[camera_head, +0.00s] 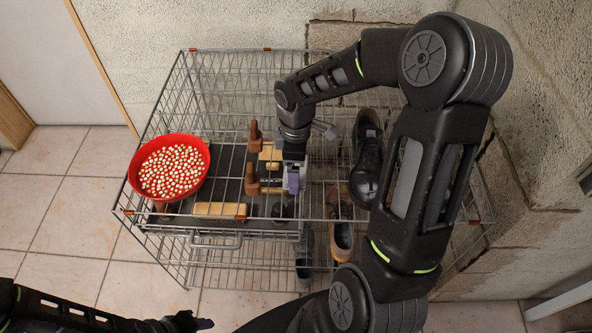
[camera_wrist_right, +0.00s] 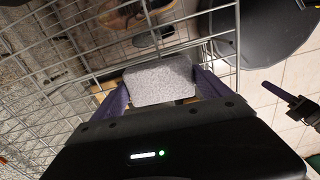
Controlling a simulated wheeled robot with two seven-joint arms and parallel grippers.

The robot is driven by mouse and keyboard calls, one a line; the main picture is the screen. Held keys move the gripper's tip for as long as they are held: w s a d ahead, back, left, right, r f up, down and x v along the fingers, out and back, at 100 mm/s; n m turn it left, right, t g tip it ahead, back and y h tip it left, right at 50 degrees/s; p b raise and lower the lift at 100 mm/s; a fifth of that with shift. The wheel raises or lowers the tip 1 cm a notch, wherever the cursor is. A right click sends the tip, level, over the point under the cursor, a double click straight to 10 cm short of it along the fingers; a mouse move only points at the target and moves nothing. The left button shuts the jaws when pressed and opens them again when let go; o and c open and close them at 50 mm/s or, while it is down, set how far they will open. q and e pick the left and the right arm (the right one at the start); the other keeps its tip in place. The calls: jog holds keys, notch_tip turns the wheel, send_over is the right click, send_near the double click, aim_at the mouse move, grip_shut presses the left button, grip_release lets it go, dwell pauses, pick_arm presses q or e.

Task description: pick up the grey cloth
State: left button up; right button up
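A grey speckled rectangular piece (camera_wrist_right: 160,82), which looks like the grey cloth, lies between the purple fingers of my right gripper in the wrist view. The fingers stand close along its left and right sides; whether they press on it is unclear. In the head view my right gripper (camera_head: 293,178) points down at the wire rack, and the gripper and arm mostly hide the cloth. My left gripper (camera_head: 190,321) is low at the bottom edge, away from the rack; its finger opening cannot be made out.
A red bowl of pale round pieces (camera_head: 170,167) stands on the left of the wire rack (camera_head: 215,75). Brown objects (camera_head: 253,137) and a yellowish block (camera_head: 220,210) are close to the right gripper. Shoes (camera_head: 367,160) are on the right. Tiled floor (camera_head: 60,215) is clear at left.

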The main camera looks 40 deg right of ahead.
jog(key=c, duration=0.8)
notch_tip(320, 180, up, 10)
jog(key=shift+r+p, duration=0.1)
jog(key=shift+p, duration=0.4)
